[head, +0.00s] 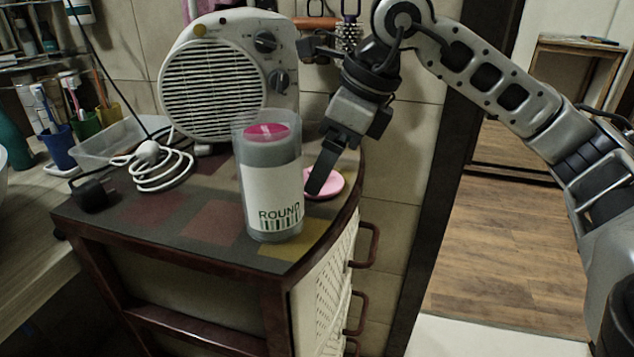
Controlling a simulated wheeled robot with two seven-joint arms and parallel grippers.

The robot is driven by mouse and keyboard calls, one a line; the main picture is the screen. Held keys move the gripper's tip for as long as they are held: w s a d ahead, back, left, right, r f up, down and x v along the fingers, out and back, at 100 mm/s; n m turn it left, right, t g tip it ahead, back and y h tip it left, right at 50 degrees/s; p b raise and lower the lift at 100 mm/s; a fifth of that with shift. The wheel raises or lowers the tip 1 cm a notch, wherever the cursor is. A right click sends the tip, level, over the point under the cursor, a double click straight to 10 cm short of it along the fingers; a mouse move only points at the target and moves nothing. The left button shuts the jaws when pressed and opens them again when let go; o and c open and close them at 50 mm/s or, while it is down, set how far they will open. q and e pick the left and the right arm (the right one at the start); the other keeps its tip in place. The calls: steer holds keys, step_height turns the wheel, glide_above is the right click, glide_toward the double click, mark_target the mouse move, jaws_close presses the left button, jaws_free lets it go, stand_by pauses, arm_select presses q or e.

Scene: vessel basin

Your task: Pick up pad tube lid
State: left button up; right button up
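The pad tube (272,195) is a clear, upright cylinder with a white "ROUND" label. It stands near the front of the small cabinet's top. Something pink shows inside its upper part. A pink round lid (330,184) lies flat on the cabinet top, just right of and behind the tube. My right gripper (316,186) points down at the lid, its fingertips over or at the lid's left part, close beside the tube. The fingers overlap in this view, so their gap and any contact with the lid are hidden. My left gripper is not in view.
A white fan heater (226,80) stands behind the tube. A coiled white cable (160,168) and black plug (93,195) lie at the left of the cabinet top (190,222). Cups with toothbrushes stand further left. The cabinet's right edge is close to the lid.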

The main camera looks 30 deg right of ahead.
steer(key=shift+x, duration=1.05)
steer(key=shift+c, duration=0.3)
steer(key=c, duration=0.7)
steer(key=shift+r, duration=0.1)
